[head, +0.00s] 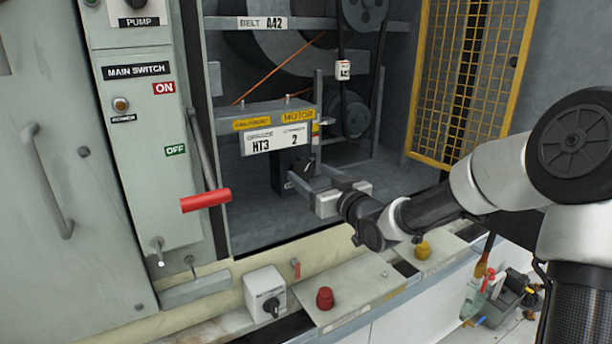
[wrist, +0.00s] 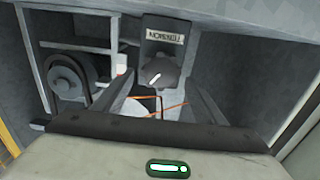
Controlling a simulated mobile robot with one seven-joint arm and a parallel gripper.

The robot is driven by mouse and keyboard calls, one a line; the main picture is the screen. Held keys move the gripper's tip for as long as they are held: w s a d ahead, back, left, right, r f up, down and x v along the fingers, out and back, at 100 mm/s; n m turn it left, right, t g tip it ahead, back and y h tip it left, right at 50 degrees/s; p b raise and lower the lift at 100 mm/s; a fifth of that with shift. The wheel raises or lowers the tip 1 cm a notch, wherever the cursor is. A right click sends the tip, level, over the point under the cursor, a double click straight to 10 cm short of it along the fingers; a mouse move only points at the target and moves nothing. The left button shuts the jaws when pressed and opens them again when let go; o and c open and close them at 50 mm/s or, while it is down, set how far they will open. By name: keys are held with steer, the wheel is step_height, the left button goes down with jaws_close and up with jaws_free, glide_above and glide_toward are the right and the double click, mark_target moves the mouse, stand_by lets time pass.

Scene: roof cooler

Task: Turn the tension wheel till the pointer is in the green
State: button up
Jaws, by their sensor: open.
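The tension wheel (wrist: 160,72) is a dark knob with a white line on its face, in the wrist view below an upside-down label (wrist: 165,37) that seems to read TENSION. In the head view the wheel (head: 292,162) is a dark shape under the HT3 sign, partly hidden by my gripper (head: 308,174). My gripper is open inside the cabinet, with its fingers on either side of the wheel in the wrist view. I cannot tell whether they touch it. No green zone of a tension scale can be made out.
The motor bracket (head: 265,115) is just above my gripper, with belts and pulleys (head: 352,115) behind. A yellow mesh door (head: 470,80) stands open at right. A red-handled main switch lever (head: 206,200) is at left. A sill with red (head: 324,298) and yellow (head: 422,250) buttons runs below.

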mark_target(304, 170)
steer(key=shift+x, duration=1.55)
steer(key=shift+c, duration=0.2)
steer(key=c, duration=1)
steer(key=shift+o, duration=0.2)
steer(key=shift+m, duration=0.3)
